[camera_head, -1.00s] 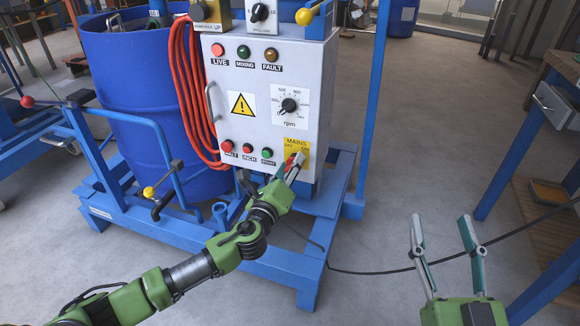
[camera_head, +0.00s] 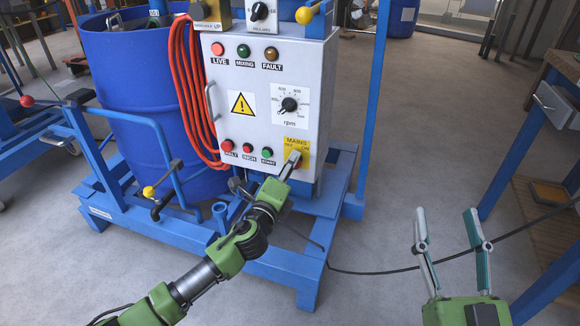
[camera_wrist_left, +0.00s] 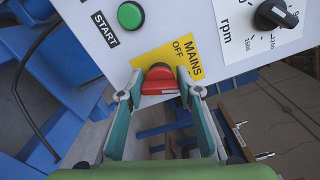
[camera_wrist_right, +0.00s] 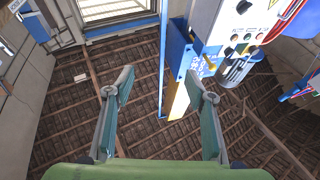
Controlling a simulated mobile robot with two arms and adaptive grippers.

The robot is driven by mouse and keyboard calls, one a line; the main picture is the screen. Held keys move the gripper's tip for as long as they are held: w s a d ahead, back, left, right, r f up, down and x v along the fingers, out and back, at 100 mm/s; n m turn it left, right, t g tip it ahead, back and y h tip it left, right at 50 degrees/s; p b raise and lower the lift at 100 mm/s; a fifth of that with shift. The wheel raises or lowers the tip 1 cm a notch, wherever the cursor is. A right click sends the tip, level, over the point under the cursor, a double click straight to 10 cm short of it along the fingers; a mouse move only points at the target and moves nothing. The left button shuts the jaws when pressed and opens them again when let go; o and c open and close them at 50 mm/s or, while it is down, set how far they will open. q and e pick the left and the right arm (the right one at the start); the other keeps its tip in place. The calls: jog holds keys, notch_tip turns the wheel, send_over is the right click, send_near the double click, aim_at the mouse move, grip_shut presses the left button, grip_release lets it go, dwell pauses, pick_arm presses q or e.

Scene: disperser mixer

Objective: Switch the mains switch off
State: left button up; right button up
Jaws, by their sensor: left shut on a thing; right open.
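The red mains switch (camera_wrist_left: 160,85) sits on a yellow plate (camera_head: 304,149) marked MAINS at the lower right of the grey control box (camera_head: 218,120). In the left wrist view, OFF is readable on the plate (camera_wrist_left: 195,60) and ON is not visible. My left gripper (camera_head: 291,160) is at the plate, shut on the switch, with a fingertip on each side of its red handle. The gripper mostly hides the switch in the head view. I cannot tell which mark the handle points to. My right gripper (camera_head: 450,228) is open and empty, away from the box.
The green START button (camera_wrist_left: 131,15) and the rpm dial (camera_head: 289,104) are near the switch. A blue drum (camera_head: 130,80) stands left of the box, and an orange hose (camera_head: 188,90) hangs between them. A blue frame post (camera_head: 371,100) rises at right. A black cable (camera_head: 390,271) crosses the floor.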

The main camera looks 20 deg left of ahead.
pick_arm(q)
jog(key=shift+f+n, duration=0.15)
jog(key=shift+n, duration=1.75)
jog(key=n+p, duration=0.1)
jog(key=n, duration=0.4)
jog(key=shift+f+p, duration=0.1)
jog(key=shift+p, duration=0.25)
jog(key=n+p, duration=0.1)
jog(key=n, duration=0.2)
jog(key=shift+n, duration=0.4)
jog(key=shift+f+n+p, duration=0.1)
jog(key=shift+n+p, duration=0.2)
pick_arm(e)
notch_tip(320, 180, down, 16)
jog(key=s+d+g+h, duration=0.1)
jog(key=d+g+h, duration=0.1)
jog(key=g, duration=0.6)
jog(key=shift+s+d+f+h, duration=0.15)
jog(key=shift+s+d+h, duration=0.15)
jog(key=shift+s+h, duration=0.1)
pick_arm(q)
jog(key=o, duration=1.1)
